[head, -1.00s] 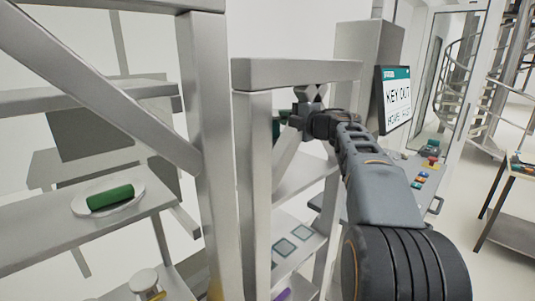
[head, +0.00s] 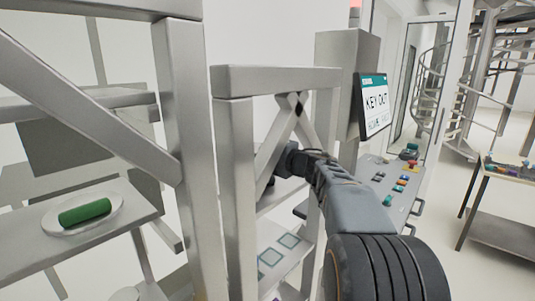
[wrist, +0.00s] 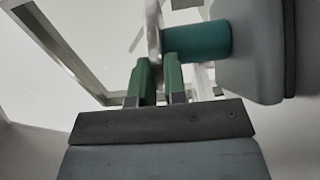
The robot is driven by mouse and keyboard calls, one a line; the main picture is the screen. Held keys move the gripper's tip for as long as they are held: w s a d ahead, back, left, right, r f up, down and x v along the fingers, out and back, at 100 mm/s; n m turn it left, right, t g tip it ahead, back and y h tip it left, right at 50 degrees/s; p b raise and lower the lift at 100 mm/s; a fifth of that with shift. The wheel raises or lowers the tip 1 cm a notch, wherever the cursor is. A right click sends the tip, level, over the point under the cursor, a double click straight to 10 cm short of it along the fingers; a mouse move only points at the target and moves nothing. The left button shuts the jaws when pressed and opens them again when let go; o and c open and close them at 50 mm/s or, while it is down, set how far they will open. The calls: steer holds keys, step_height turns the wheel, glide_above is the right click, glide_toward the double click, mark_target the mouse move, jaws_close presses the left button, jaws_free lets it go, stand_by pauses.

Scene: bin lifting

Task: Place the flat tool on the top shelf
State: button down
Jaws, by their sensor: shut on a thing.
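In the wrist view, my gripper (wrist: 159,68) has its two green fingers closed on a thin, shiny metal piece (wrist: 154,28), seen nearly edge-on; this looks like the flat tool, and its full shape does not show. In the head view, the end of my arm reaches behind the front post of the right shelf unit (head: 239,170), which hides my fingers and the tool. An upper shelf (head: 278,203) of this unit shows partly beneath my arm. A lower shelf (head: 270,236) carries several teal-outlined squares.
A green cylinder (head: 84,212) lies on a white plate on the left rack. A teal cylinder (wrist: 197,42) is close beside my fingers in the wrist view. Diagonal braces (head: 283,130) and posts are near my arm. A control panel (head: 392,188) stands to the right.

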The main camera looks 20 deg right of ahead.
stand_by(0.3)
steer(key=c, duration=1.2)
jaws_free()
steer(key=shift+f, duration=0.1)
steer(key=shift+o, duration=0.2)
steer(key=shift+r, duration=0.3)
steer(key=b+v, duration=0.3)
steer(key=v, duration=0.9)
steer(key=shift+f, duration=0.1)
